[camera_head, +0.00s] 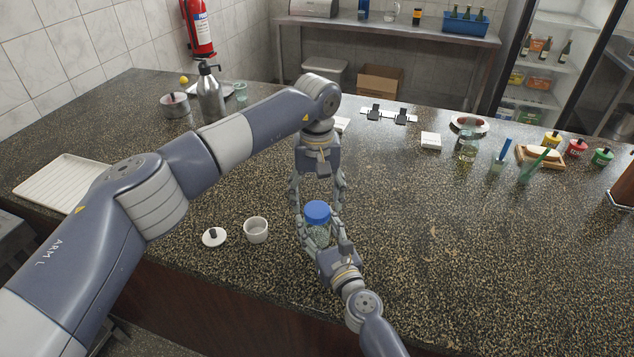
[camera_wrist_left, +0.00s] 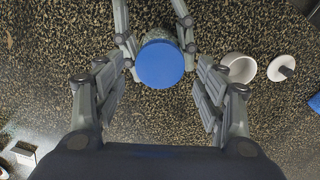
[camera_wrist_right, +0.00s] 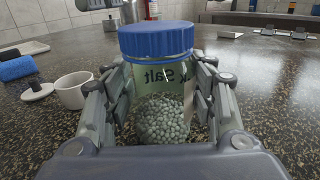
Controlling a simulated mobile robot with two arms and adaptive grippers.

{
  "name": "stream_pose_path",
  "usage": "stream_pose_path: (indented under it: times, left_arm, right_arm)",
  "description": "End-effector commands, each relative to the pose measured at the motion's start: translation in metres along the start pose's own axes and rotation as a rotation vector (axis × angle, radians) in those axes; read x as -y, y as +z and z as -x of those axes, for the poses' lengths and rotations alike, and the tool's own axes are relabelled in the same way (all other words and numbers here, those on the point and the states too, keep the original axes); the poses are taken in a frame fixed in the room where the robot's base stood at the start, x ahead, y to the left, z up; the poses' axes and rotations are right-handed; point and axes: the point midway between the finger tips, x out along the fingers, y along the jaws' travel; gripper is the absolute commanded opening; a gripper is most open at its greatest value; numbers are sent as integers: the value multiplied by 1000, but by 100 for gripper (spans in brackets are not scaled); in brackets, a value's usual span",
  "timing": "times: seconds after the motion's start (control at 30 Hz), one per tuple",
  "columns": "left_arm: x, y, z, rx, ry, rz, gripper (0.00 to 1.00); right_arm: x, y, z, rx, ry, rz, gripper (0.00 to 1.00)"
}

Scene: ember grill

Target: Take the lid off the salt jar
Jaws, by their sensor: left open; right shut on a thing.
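The salt jar (camera_wrist_right: 162,108) is clear, with pale grains low inside and the word Salt on its side. Its blue lid (camera_head: 317,211) is on top, and it also shows from above in the left wrist view (camera_wrist_left: 160,64). My right gripper (camera_head: 319,229) is shut on the jar body below the lid, and the jar is upright. My left gripper (camera_head: 317,195) is open and points down above the jar. In the left wrist view its fingers (camera_wrist_left: 161,92) stand on either side of the lid, with gaps between them and it.
A white cup (camera_head: 256,230) and a white lid with a dark knob (camera_head: 214,237) lie left of the jar. A white ribbed tray (camera_head: 66,182) lies at the far left. A steel bottle (camera_head: 210,97) stands farther back.

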Motion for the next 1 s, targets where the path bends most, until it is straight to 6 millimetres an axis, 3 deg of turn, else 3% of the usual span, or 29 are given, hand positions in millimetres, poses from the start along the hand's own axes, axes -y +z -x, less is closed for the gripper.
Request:
stream_pose_path:
  times: [0.2,0.53,0.73,1.0]
  left_arm:
    - [0,0,-23,1,0,0,64]
    - [0,0,-27,-1,0,1,64]
    - [0,0,-26,-1,0,1,21]
    - [0,0,-26,0,0,84,18]
  right_arm:
    - [0,0,0,0,0,0,0]
    - [0,0,0,0,0,1,0]
    - [0,0,0,0,0,0,0]
    - [0,0,0,0,0,1,0]
